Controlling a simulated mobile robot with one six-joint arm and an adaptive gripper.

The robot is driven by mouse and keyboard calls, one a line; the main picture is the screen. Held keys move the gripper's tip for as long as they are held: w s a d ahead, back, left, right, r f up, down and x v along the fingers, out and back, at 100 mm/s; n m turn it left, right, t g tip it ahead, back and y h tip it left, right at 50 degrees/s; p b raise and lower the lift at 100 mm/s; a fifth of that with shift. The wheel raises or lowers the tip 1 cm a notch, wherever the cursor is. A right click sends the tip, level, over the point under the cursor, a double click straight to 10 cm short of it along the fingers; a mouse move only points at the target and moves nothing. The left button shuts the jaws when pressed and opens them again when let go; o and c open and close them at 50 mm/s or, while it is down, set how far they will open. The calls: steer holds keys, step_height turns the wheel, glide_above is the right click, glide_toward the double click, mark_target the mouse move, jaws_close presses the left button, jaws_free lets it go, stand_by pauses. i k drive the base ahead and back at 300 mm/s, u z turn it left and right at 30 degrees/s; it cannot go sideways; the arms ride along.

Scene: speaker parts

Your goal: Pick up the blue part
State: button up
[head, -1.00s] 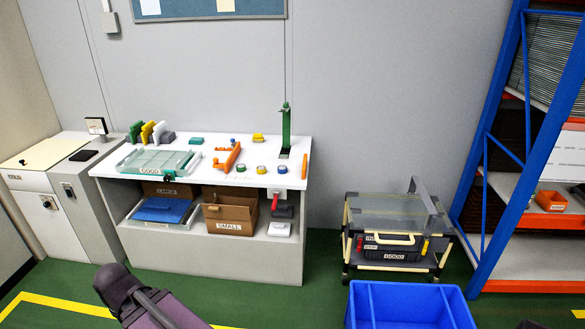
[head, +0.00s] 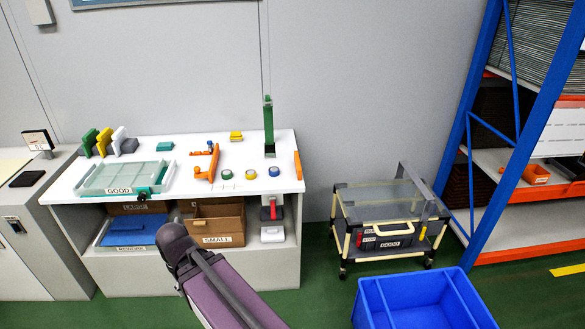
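Several blue things show in the head view, and I cannot tell which one is the blue part. A flat blue piece (head: 138,231) lies on the lower shelf of the white workbench (head: 262,183), left of the cardboard box. A small blue roll (head: 274,171) lies on the bench top at the right. A tiny blue piece (head: 210,143) is at the tip of an orange tool. My purple arm link rises from the bottom of the view in front of the bench, and its dark joint partly covers the shelf. My gripper cannot be made out.
A green tray labelled GOOD (head: 120,180) sits at the bench's left. A cardboard box labelled SMALL (head: 216,222) is on the shelf. A blue crate (head: 370,305), a cart (head: 378,213) and a blue-orange rack (head: 462,125) stand right. Green floor is free between bench and cart.

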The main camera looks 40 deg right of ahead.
mark_target(273, 171)
steer(key=z, duration=0.7)
steer(key=i, duration=0.9)
steer(key=z, duration=0.55)
